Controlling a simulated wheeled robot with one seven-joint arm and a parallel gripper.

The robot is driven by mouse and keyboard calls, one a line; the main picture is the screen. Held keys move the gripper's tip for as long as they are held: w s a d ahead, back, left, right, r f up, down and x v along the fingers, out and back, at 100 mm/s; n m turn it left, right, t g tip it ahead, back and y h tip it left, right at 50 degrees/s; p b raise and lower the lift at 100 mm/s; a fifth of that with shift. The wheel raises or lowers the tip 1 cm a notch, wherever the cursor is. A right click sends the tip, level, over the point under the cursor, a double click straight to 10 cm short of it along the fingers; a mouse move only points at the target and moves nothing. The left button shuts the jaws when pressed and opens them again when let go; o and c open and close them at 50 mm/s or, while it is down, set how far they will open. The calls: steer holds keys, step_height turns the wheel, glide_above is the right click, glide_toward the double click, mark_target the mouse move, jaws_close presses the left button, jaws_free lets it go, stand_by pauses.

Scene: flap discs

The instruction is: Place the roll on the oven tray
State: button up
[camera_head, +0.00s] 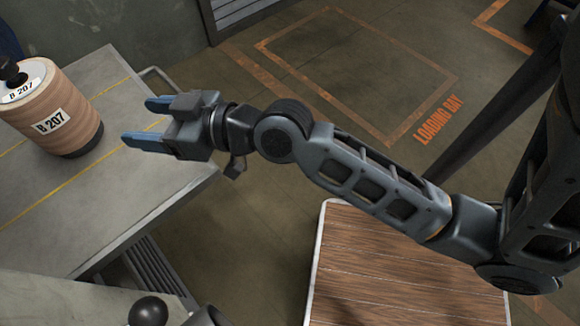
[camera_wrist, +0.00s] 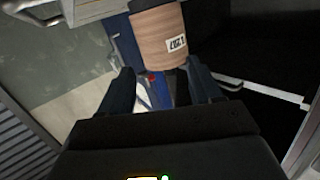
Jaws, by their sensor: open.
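The roll (camera_head: 62,112) is a tan ribbed cylinder with a dark base, a black knob on top and white labels reading B 207. It stands upright on the grey table at the left of the head view. In the wrist view the roll (camera_wrist: 158,35) shows at the top, ahead of the fingers. My gripper (camera_head: 140,121) has blue fingers, spread apart and empty, pointing at the roll from its right with a gap between. It also shows in the wrist view (camera_wrist: 160,85). I cannot make out an oven tray for certain in either view.
The grey table (camera_head: 150,190) has yellow lines and a rail along its edge. A wood-topped surface with a white rim (camera_head: 375,262) lies at the lower middle. A black ball knob (camera_head: 148,310) is at the bottom left. Open floor with orange markings (camera_head: 437,120) lies behind.

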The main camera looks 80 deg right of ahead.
steer(key=s+a+f, duration=0.1)
steer(key=s+a, duration=0.1)
steer(key=s, duration=1.1)
steer(key=s+a+g, duration=0.1)
steer(key=s+a, duration=0.1)
steer(key=s, duration=1.1)
steer(key=shift+a+f+n+g, duration=0.3)
steer(key=shift+a+f+n, duration=0.05)
steer(key=shift+a+n, duration=0.05)
steer(key=shift+s, duration=0.15)
